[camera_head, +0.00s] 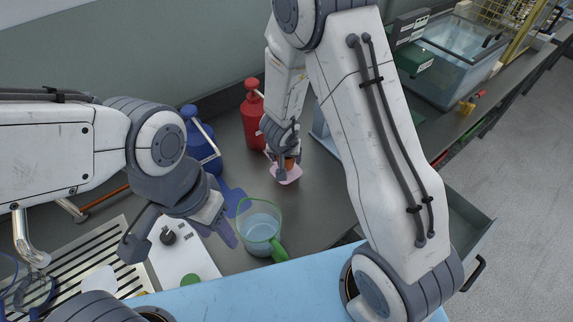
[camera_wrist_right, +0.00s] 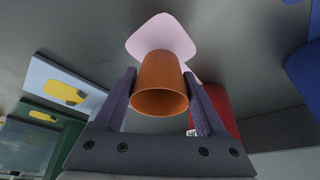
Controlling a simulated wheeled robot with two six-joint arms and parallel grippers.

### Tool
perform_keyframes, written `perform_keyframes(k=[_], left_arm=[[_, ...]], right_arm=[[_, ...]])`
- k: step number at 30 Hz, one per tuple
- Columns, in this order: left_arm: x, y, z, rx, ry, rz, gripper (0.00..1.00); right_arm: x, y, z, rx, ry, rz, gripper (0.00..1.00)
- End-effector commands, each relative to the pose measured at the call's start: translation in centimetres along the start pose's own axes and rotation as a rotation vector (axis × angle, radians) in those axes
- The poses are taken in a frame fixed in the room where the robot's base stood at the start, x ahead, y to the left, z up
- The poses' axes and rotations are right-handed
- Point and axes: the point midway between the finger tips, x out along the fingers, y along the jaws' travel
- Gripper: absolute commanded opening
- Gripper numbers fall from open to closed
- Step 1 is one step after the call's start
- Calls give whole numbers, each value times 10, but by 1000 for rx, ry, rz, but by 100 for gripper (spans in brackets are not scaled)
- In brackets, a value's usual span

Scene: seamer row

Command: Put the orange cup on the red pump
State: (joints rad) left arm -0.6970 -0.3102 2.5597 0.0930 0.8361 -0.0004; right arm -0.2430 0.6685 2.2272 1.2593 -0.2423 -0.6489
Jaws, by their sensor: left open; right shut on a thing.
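The orange cup (camera_wrist_right: 160,85) is between the two fingers of my right gripper (camera_wrist_right: 164,100), which is shut on it. In the head view only a small part of the cup (camera_head: 289,163) shows between the fingers of the right gripper (camera_head: 287,158). The red pump (camera_head: 253,112) is a red bottle standing at the back of the counter, just left of my right gripper. A red surface (camera_wrist_right: 221,112), likely the pump, shows partly hidden behind a finger in the right wrist view. My left gripper (camera_head: 182,238) is open and empty, at the left over the counter.
A pink flat piece (camera_head: 287,177) lies under the cup. A clear jug with green handle (camera_head: 259,226) stands in front. A blue jug (camera_head: 203,145) is left of the pump. A slotted drain tray (camera_head: 80,262) and white device (camera_head: 172,268) are at the left.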

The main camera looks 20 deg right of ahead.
Motion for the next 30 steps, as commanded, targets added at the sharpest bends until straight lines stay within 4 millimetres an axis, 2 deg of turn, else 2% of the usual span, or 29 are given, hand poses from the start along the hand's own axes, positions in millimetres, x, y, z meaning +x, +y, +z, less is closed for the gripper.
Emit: perform_keyframes(k=[1,4,16,17,18,19,26,30], left_arm=[[14,-1,1,0,0,0,50],[22,-2,1,0,-1,0,50],[23,-2,1,0,0,0,50],[22,-2,1,0,0,0,50],[22,-2,1,0,0,0,50],[22,-2,1,0,0,0,50],[21,-2,1,0,0,0,50],[12,-1,1,0,0,0,50]], right_arm=[[14,0,6,-1,-1,1,21],[24,1,10,-1,0,1,21],[27,1,11,0,0,1,21],[26,1,11,0,0,1,81],[25,1,10,0,0,1,96],[25,1,10,0,0,1,100],[24,1,10,0,0,0,100],[11,0,7,-1,1,-1,100]])
